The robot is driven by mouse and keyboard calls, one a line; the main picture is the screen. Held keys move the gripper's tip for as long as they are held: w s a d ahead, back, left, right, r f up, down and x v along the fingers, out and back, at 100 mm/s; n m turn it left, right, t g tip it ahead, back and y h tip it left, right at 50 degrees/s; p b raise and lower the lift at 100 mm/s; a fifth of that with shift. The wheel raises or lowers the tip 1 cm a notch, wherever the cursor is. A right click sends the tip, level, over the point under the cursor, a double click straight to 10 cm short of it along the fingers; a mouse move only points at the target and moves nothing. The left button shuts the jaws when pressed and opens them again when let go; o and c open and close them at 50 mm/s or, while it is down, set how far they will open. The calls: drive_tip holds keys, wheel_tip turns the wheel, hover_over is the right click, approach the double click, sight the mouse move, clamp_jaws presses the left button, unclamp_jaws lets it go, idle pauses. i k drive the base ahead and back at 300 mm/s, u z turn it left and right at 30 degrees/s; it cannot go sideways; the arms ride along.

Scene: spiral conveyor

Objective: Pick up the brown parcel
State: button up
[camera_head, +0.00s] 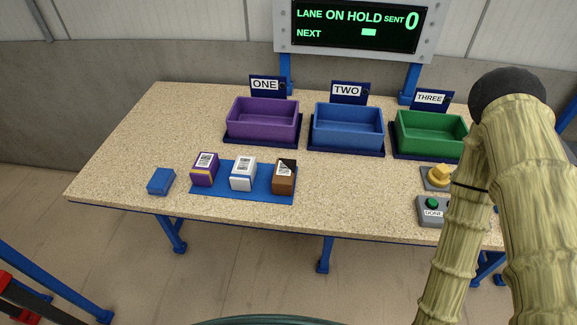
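The brown parcel (284,179) stands at the right end of a blue mat (267,197) near the table's front edge. It has a white label and a dark patch on its top. A white parcel (243,174) with a blue band stands to its left, with a gap between them. A purple parcel (204,169) stands further left on the same mat. My arm fills the right side of the view, well to the right of the parcels. My gripper is not in view.
Purple (262,122), blue (347,131) and green (430,135) bins stand at the back, signed ONE, TWO, THREE. A small blue block (161,181) lies left of the mat. A yellow knob (440,176) and a green button box (432,210) are at right. A screen (358,26) reads LANE ON HOLD.

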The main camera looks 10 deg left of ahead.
sight(284, 172)
drive_tip(key=z, duration=2.9)
drive_tip(key=k, duration=1.9)
drive_tip(key=u, duration=2.45)
